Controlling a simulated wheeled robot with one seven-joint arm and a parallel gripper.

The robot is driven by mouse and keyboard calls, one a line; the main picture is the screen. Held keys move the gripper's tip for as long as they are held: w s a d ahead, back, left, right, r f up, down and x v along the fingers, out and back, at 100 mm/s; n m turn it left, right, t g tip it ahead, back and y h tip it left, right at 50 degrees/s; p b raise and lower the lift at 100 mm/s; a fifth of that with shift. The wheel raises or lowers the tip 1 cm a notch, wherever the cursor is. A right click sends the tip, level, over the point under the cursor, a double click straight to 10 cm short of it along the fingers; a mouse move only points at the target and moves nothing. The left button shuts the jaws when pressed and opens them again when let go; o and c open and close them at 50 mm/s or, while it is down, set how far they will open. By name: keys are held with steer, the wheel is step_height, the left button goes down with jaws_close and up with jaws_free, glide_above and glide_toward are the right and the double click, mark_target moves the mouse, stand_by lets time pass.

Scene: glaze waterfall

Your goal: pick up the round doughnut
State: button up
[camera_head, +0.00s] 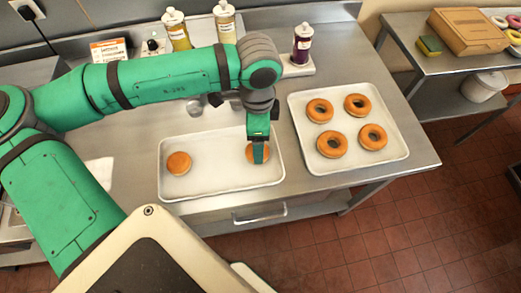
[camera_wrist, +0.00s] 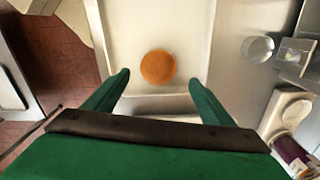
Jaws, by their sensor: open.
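Two round doughnuts without holes sit on a white tray (camera_head: 215,182). One round doughnut (camera_head: 179,163) lies clear in the tray's left half. The other round doughnut (camera_head: 257,152) lies near the tray's right end, partly hidden by my gripper (camera_head: 260,156). In the wrist view, this round doughnut (camera_wrist: 158,67) shows whole, orange-brown, between the two fingertips of my gripper (camera_wrist: 160,77). The fingers are spread wider than the doughnut, with a gap on both sides. They hold nothing. How high the fingertips are above the tray is hard to tell.
A second white tray (camera_head: 345,167) to the right holds several ring doughnuts (camera_head: 332,144). Bottles (camera_head: 302,44) stand at the back of the steel table (camera_head: 425,152). A side table (camera_head: 430,72) at the far right carries a cardboard box (camera_head: 470,37) and a sponge (camera_head: 430,45).

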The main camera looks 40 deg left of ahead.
steer(key=shift+s+a+f, duration=0.3)
steer(key=shift+s+f, duration=0.1)
steer(key=shift+f, duration=0.15)
steer(key=f, duration=0.3)
steer(key=shift+d+f, duration=0.2)
steer(key=shift+d, duration=0.05)
steer(key=shift+w+f, duration=0.1)
steer(key=shift+f, duration=0.5)
steer(key=shift+w, duration=0.1)
steer(key=c, duration=1.2)
steer(key=shift+o, duration=0.2)
steer(key=shift+w, duration=0.1)
